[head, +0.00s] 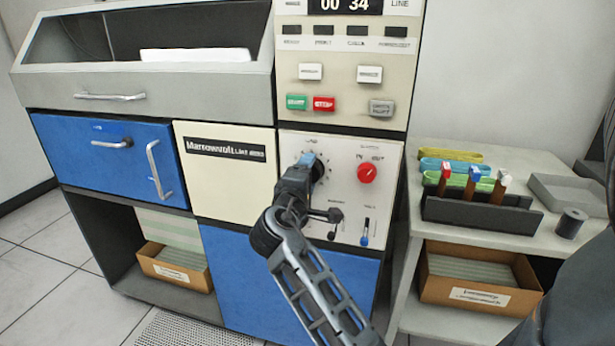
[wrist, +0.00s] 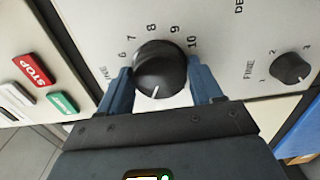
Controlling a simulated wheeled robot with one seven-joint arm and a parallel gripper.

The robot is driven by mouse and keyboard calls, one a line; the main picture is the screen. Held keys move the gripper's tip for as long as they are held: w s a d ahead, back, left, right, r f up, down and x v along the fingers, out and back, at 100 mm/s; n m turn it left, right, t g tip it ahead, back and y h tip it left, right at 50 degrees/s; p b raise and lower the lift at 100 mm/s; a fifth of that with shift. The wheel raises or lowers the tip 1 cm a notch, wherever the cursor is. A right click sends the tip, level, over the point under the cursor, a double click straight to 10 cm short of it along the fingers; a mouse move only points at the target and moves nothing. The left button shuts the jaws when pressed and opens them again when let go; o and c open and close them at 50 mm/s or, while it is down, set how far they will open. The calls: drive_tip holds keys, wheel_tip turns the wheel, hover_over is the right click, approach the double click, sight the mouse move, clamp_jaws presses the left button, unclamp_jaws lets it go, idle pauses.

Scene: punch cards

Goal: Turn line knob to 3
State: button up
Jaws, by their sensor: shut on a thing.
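The line knob is a round black dial (wrist: 160,68) on the pale panel, with numbers 6 to 10 visible around its far side in the wrist view. A short white mark on its face points toward the gripper body, away from those numbers; the scale there is hidden. My gripper (wrist: 161,76) has a blue finger on each side of the knob and is shut on it. In the head view my gripper (head: 312,165) covers most of the knob, and only part of its dark edge (head: 318,172) shows.
A smaller black knob (wrist: 290,68) marked 1 to 3 sits beside it. A red knob (head: 367,173) marked IN and OUT is to the right, with a blue-handled lever (head: 364,240) below. Green (head: 297,103) and red (head: 324,104) buttons are above. A side table (head: 460,246) stands right.

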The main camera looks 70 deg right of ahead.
drive_tip(key=o, duration=1.1)
drive_tip(key=shift+c, duration=0.2)
drive_tip(key=shift+a, duration=0.1)
drive_tip(key=a, duration=0.7)
drive_tip(key=shift+s+a, duration=0.3)
